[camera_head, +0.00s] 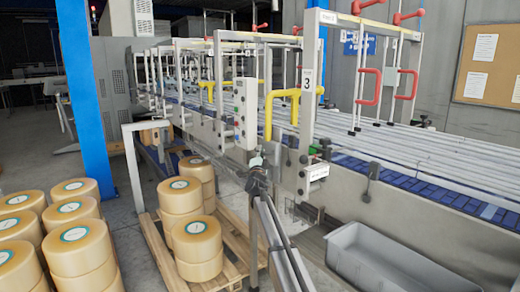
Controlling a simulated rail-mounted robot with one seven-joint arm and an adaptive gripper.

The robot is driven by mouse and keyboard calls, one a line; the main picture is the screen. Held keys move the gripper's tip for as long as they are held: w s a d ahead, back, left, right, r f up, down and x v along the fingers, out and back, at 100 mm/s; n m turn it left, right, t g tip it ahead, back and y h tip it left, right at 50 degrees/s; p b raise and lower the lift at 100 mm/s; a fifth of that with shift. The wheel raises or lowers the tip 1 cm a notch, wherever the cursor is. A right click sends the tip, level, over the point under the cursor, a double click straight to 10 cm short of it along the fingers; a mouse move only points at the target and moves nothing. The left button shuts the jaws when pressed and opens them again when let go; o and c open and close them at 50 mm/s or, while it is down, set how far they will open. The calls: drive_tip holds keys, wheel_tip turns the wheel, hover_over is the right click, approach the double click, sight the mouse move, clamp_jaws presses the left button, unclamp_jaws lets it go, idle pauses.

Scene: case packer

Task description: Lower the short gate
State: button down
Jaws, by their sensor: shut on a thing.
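Several white upright gate frames stand over the conveyor. The nearest frame (309,85) carries a black "3" label, and a yellow handle (268,112) is beside it. Red handles (368,88) show on a frame to the right. I cannot tell which of these is the short gate.
The conveyor (440,185) with blue belts runs from back left to right. A grey bin (385,262) stands at the lower right. Stacks of tape rolls (75,235) fill the left, with more on a wooden pallet (235,245). A blue post (86,100) rises behind.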

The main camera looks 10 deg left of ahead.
drive_tip(key=shift+f+b, duration=0.35)
drive_tip(key=shift+f, duration=0.8)
drive_tip(key=c, duration=1.1)
unclamp_jaws()
drive_tip(key=shift+f, duration=0.1)
drive_tip(key=shift+c, duration=0.2)
drive_tip(key=shift+s, duration=0.1)
drive_tip(key=v, duration=1.1)
drive_tip(key=shift+s, duration=0.4)
